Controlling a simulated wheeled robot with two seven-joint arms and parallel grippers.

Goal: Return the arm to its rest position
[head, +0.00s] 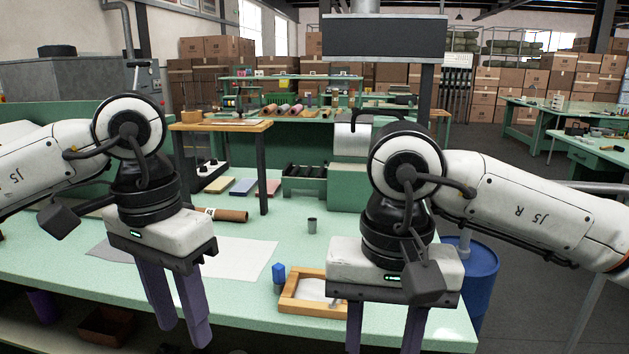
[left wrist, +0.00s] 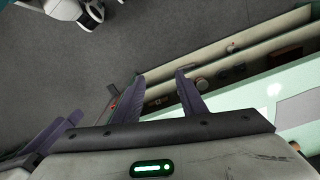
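My left gripper (head: 183,333) hangs fingers-down in front of the mint-green bench (head: 262,304), near its front edge. Its two purple-grey fingers stand apart with nothing between them; the left wrist view shows the same empty gap (left wrist: 160,76), with floor, shelf and bench edge beyond. My right gripper (head: 385,338) also points down at the front of the bench, right of the wooden frame tray. Its fingers are wide apart and I see nothing held; their tips are cut off by the picture's lower edge.
A blue drum (head: 482,275) stands at right. Open floor (left wrist: 60,75) shows in the left wrist view.

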